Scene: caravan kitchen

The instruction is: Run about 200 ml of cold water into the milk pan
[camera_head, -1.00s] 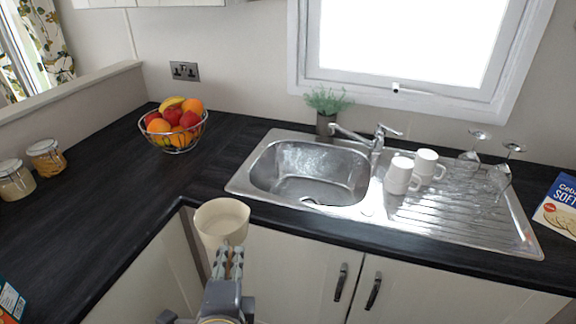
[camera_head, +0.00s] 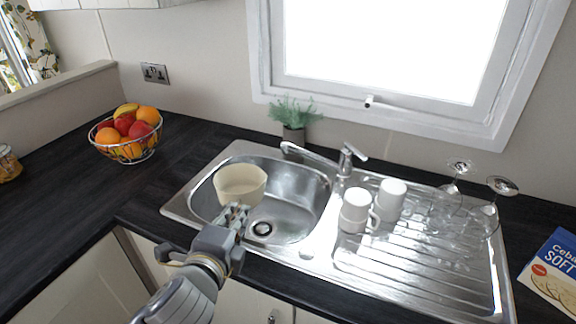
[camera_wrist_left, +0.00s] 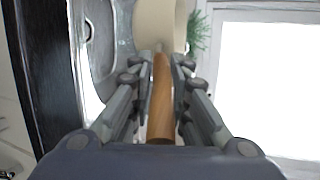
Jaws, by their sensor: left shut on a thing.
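The cream milk pan (camera_head: 240,186) is over the left part of the sink bowl (camera_head: 290,205). My left gripper (camera_head: 236,212) is shut on its wooden handle, which also shows between the fingers in the left wrist view (camera_wrist_left: 162,100). The pan looks upright, and I see no water in it. The chrome tap (camera_head: 345,160) stands behind the sink, its spout pointing left over the back of the bowl, to the right of and behind the pan. No water stream shows. My right gripper is not in view.
White mugs (camera_head: 357,210) and several clear glasses (camera_head: 452,195) stand on the drainer (camera_head: 420,265) at right. A potted plant (camera_head: 294,118) is behind the sink near the spout. A fruit bowl (camera_head: 127,137) is at left, a cracker box (camera_head: 553,275) at far right.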

